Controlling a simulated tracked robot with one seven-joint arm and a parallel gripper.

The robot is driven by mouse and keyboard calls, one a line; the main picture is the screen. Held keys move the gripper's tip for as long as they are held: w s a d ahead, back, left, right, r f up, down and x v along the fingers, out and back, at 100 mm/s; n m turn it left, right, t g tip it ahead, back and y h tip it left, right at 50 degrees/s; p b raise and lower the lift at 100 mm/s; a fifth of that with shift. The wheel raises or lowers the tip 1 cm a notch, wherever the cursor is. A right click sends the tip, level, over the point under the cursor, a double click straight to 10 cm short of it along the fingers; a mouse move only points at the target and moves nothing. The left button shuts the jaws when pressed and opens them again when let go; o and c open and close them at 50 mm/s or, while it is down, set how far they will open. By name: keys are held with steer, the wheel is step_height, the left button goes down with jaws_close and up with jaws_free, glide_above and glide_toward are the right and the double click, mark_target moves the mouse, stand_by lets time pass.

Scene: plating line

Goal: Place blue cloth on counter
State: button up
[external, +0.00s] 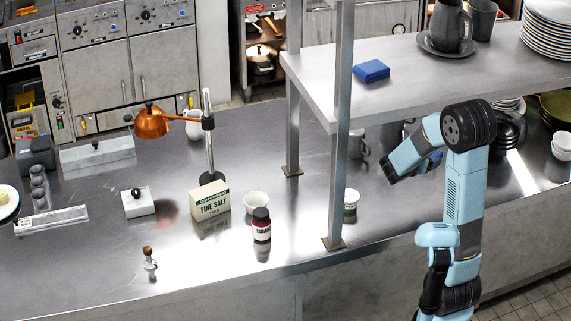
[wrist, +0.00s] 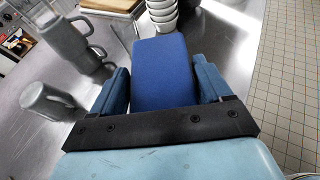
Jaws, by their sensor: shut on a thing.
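A folded blue cloth (wrist: 163,70) lies between the two fingers of my gripper (wrist: 160,66) in the wrist view. The gripper is shut on it, and the cloth sticks out past the fingertips. In the external view a patch of blue (external: 435,158) shows beside my arm's end, below the upper shelf; the gripper is mostly hidden there. Another folded blue cloth (external: 371,70) lies on the upper shelf. The steel counter (external: 110,235) runs below and to the left; its surface also shows in the wrist view (wrist: 225,28).
Grey mugs (wrist: 62,38) and stacked bowls (wrist: 162,16) stand on the counter. A salt box (external: 210,201), a jar (external: 261,224) and a lamp (external: 152,122) stand further left. The counter's front left is mostly clear.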

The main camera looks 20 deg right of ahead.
steer(key=s+d+f+m+g+h, duration=0.1)
steer(key=d+f, duration=0.3)
steer(key=d, duration=0.3)
steer(key=s+d+f+m+g, duration=0.1)
steer(key=d+f, duration=0.2)
steer(key=d, duration=0.3)
steer(key=shift+d+f, duration=0.1)
steer(key=shift+f, duration=3.45)
steer(key=shift+w+f, duration=0.1)
steer(key=shift+f, duration=0.4)
steer(key=o, duration=1.1)
